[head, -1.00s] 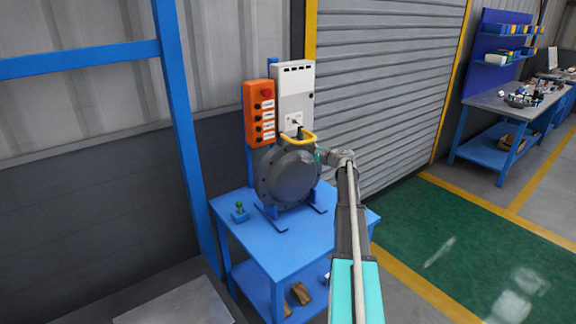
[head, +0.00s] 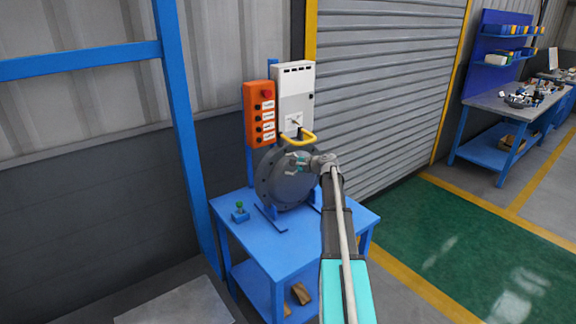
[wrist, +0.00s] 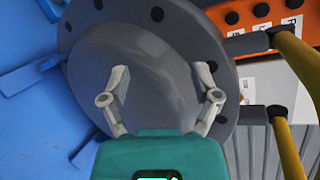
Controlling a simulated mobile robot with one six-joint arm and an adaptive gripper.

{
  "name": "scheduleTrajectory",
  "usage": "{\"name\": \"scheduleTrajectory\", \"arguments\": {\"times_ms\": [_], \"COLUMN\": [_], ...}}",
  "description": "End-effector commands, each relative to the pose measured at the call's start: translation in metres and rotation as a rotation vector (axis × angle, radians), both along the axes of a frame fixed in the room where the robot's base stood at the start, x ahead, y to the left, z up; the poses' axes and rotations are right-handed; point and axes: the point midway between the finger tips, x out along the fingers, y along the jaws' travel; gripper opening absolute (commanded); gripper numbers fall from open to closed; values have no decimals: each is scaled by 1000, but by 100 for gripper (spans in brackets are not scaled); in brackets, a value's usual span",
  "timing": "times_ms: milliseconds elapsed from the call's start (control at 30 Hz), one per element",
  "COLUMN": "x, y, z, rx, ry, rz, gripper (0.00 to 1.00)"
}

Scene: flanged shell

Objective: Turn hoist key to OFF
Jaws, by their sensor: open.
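The hoist key (head: 296,121) appears as a small dark shape on a white label low on the pale control cabinet (head: 293,85). It is too small for me to read its position. My gripper (head: 291,161) is open and empty, in front of the grey flanged shell (head: 265,187), below the key. In the wrist view the two open fingers (wrist: 161,76) stand apart over the shell's smooth face (wrist: 160,65). Part of the pale cabinet (wrist: 262,88) shows at the right there, partly behind the yellow handle; I cannot make out the key.
A yellow handle (head: 311,138) juts out between the shell and the cabinet. An orange push-button box (head: 259,113) hangs left of the cabinet. A roller shutter (head: 390,90) stands behind.

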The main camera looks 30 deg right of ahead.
Motion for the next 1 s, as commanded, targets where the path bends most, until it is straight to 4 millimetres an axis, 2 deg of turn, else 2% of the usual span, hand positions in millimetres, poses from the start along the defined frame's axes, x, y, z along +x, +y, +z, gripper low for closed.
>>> {"name": "scheduleTrajectory", "arguments": {"times_ms": [467, 633, 767, 867, 1000], "x": [1, -1, -6, -14, -33], "y": [1, 14, 43, 78, 141], "z": [0, -3, -11, -20, -39], "rx": [0, -20, -74, -142, -275], "ry": [0, 10, 34, 63, 119], "rz": [1, 23, 74, 141, 271], "gripper": [80, 80, 80, 80, 80]}}
